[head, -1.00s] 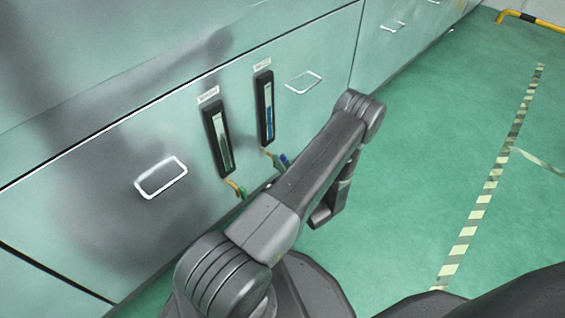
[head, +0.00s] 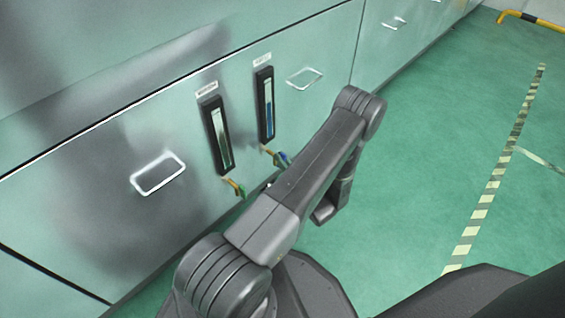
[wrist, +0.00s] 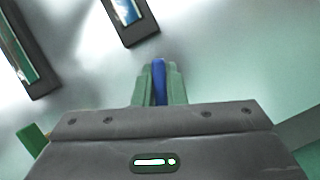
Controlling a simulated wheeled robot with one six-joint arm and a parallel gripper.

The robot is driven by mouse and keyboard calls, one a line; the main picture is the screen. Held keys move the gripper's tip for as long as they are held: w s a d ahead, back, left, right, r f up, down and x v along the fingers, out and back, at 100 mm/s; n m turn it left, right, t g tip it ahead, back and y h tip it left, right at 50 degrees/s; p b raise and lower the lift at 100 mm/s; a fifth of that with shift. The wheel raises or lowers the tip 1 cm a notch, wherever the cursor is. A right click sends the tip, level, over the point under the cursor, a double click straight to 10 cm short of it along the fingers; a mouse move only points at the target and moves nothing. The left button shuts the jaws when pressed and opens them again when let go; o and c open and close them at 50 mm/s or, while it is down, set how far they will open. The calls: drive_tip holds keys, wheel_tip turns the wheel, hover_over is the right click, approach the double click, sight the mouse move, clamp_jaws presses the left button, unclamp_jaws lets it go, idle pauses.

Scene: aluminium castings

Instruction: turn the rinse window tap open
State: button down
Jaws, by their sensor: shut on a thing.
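Two dark-framed sight windows are on the pale green cabinet front. The right window (head: 265,104) holds blue liquid and the left one (head: 217,135) dark green. Their labels are too blurred to read surely. Under the right window is a brass tap (head: 268,151) with a blue handle (head: 284,157). In the wrist view the blue handle (wrist: 159,82) stands between the two green fingers of my gripper (wrist: 158,88), which is shut on it. My arm hides most of the gripper in the head view. The handle's exact turn is hard to tell.
The left window's tap has a green handle (head: 238,189), close left of my gripper; it also shows in the wrist view (wrist: 31,139). The green floor (head: 420,170) at the right is clear.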

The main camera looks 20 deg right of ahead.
drive_tip(key=shift+n+g+y, duration=0.15)
drive_tip(key=shift+n+y, duration=0.6)
drive_tip(key=shift+n, duration=0.8)
drive_tip(key=shift+n+g+y, duration=0.15)
drive_tip(key=shift+n+y, duration=0.6)
drive_tip(key=shift+n, duration=0.8)
drive_tip(key=c, duration=1.5)
unclamp_jaws()
drive_tip(key=shift+s, duration=0.1)
drive_tip(key=p+v, duration=0.2)
drive_tip(key=v, duration=1.1)
drive_tip(key=shift+s+d+f+p, duration=0.1)
drive_tip(key=shift+s+d+p, duration=0.15)
drive_tip(key=shift+s+p, duration=0.1)
drive_tip(key=shift+w, duration=0.1)
